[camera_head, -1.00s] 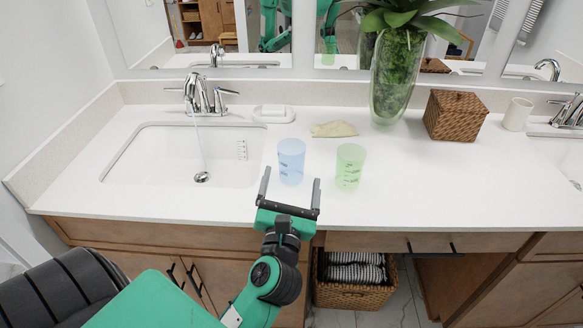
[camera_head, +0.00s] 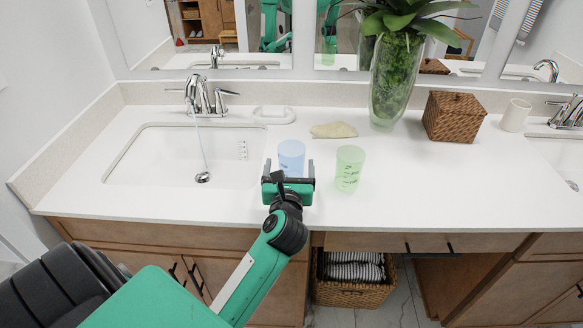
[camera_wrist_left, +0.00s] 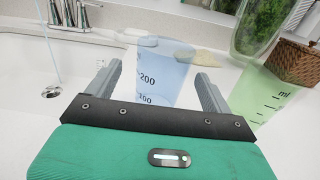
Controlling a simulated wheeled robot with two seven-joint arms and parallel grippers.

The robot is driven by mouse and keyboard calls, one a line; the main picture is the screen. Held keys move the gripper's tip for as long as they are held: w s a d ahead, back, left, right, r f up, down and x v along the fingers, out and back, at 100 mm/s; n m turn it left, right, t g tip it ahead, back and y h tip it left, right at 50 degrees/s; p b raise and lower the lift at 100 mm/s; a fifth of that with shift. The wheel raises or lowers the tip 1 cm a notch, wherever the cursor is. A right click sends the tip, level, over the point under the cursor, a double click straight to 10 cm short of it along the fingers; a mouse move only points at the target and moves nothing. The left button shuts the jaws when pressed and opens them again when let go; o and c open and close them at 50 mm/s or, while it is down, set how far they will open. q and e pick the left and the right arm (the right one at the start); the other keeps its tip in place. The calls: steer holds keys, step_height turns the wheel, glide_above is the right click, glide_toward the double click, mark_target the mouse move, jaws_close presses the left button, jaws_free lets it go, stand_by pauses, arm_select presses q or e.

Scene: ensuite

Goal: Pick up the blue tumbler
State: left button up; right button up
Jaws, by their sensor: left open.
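The blue tumbler (camera_head: 291,156) stands upright on the white counter, right of the left sink basin. My left gripper (camera_head: 289,168) is at the tumbler's near side and hides its lower part in the head view. In the left wrist view the blue tumbler (camera_wrist_left: 165,75) shows measuring marks and sits between the two open fingers of the left gripper (camera_wrist_left: 158,80). A gap shows on each side; I cannot tell whether either finger touches it. My right gripper is not in view.
A green tumbler (camera_head: 348,168) stands close on the right. Behind are a soap dish (camera_head: 273,114), a folded tan cloth (camera_head: 334,130), a tall glass vase with a plant (camera_head: 394,85) and a wicker box (camera_head: 454,116). The sink basin (camera_head: 150,158) is left.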

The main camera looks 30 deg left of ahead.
mark_target(292, 150)
arm_select(q)
steer(key=x, duration=0.4)
steer(key=shift+w+p, duration=0.3)
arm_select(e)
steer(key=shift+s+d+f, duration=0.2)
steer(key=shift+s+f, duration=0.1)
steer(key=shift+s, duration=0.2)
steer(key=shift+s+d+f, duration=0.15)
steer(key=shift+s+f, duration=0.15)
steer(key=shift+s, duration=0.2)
arm_select(q)
steer(key=shift+c, duration=0.4)
steer(key=c, duration=1)
steer(key=shift+o, duration=0.2)
